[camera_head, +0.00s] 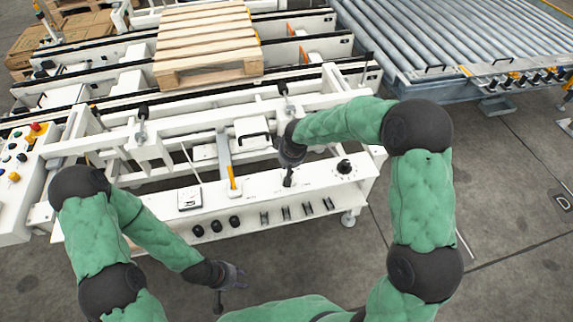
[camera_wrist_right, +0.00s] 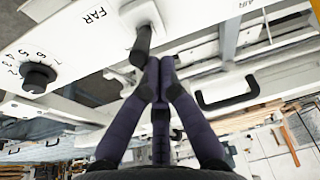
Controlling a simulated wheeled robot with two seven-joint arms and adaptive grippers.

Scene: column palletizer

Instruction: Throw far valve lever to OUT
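The far valve lever (camera_head: 288,178) is a short black handle on the white front panel. In the right wrist view the black lever (camera_wrist_right: 141,46) stands out from a white panel beside the printed word FAR. My right gripper (camera_head: 291,158) is just above the lever in the head view. In the wrist view its dark fingers (camera_wrist_right: 158,72) come together at the tips, right beside the lever's end; I cannot tell whether they touch it. My left gripper (camera_head: 238,274) hangs low in front of the panel, fingers apart and empty, away from the lever.
A black numbered knob (camera_head: 344,167) sits right of the lever. A black grab handle (camera_head: 254,138) is behind the right gripper. A wooden pallet (camera_head: 206,45) lies on the conveyor, with a roller conveyor (camera_head: 465,38) at right. The floor in front is clear.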

